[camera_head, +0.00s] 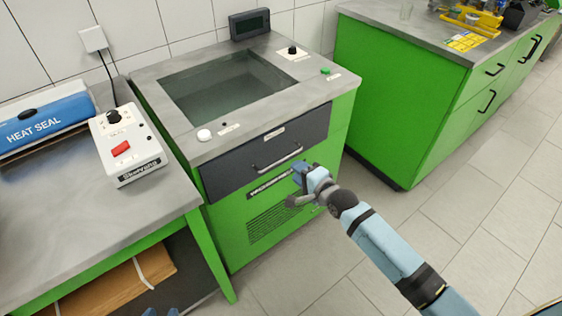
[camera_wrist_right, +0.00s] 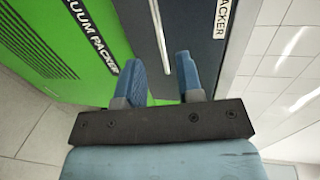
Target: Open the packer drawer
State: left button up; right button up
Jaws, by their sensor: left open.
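The packer drawer (camera_head: 232,172) is the dark grey front under the top of the green packer, and it looks closed. Its light bar handle (camera_head: 278,160) runs across the front. My right gripper (camera_head: 299,173) is just below the right end of the handle. In the right wrist view the right gripper (camera_wrist_right: 161,75) has its two blue fingers apart, with the handle (camera_wrist_right: 157,35) showing between them against the dark drawer front (camera_wrist_right: 195,30). I cannot tell whether the fingers touch it. My left gripper (camera_head: 162,312) barely shows at the bottom edge, open.
A table (camera_head: 65,200) with a heat sealer (camera_head: 45,120) and a white control box (camera_head: 125,145) stands left of the packer. A green cabinet (camera_head: 400,95) stands at the right. The tiled floor (camera_head: 440,225) in front is free. The packer's glass lid (camera_head: 228,85) is shut.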

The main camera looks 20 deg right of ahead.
aim_at(283, 160)
jog(key=b+x, duration=0.1)
jog(key=x, duration=0.7)
jog(key=shift+w, duration=0.15)
jog(key=shift+c, duration=0.2)
grip_shut()
